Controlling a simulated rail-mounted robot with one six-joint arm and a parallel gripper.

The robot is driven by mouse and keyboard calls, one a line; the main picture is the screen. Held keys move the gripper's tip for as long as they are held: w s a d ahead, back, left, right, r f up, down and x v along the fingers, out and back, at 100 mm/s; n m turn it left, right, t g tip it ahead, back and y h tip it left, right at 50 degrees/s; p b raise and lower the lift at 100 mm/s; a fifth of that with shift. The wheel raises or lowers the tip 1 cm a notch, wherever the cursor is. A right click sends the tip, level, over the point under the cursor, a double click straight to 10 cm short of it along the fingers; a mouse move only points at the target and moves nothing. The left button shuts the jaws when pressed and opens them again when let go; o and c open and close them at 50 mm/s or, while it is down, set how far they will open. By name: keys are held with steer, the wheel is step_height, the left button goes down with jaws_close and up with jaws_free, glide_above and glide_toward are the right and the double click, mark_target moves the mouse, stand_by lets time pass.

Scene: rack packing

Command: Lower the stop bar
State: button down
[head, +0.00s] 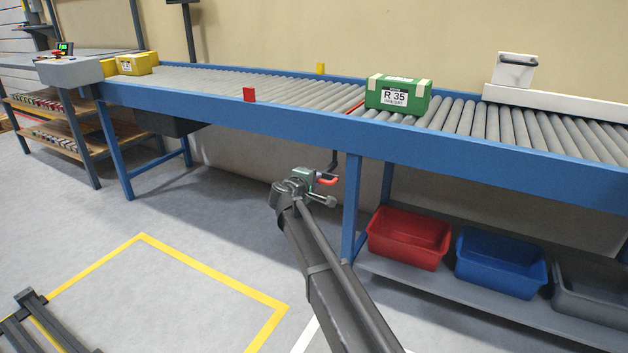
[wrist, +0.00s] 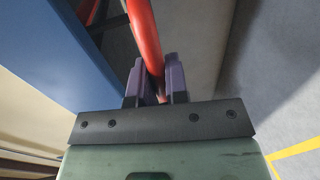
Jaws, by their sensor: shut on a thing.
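My gripper (head: 318,181) is below the conveyor's front side rail, near a blue leg. It is shut on a red handle (head: 328,181). In the wrist view the red handle (wrist: 144,35) runs between the two purple fingers (wrist: 156,85). A dark rod (head: 334,161) rises from the handle toward the underside of the conveyor. A thin red bar (head: 356,105), seemingly the stop bar, shows across the rollers just left of a green box. Its height against the rollers is hard to tell.
The green box (head: 398,94) labelled R 35 sits on the rollers of the blue conveyor (head: 270,116). A yellow box (head: 133,63) is at the far left end. Red (head: 408,240) and blue (head: 500,268) bins stand on the shelf below.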

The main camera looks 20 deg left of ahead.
steer(key=c, duration=1.1)
jaws_free()
steer(key=shift+f, duration=0.2)
steer(key=shift+c, duration=0.2)
steer(key=p+v, duration=0.2)
steer(key=v, duration=0.9)
steer(key=shift+d+f, duration=0.1)
steer(key=shift+d, duration=0.05)
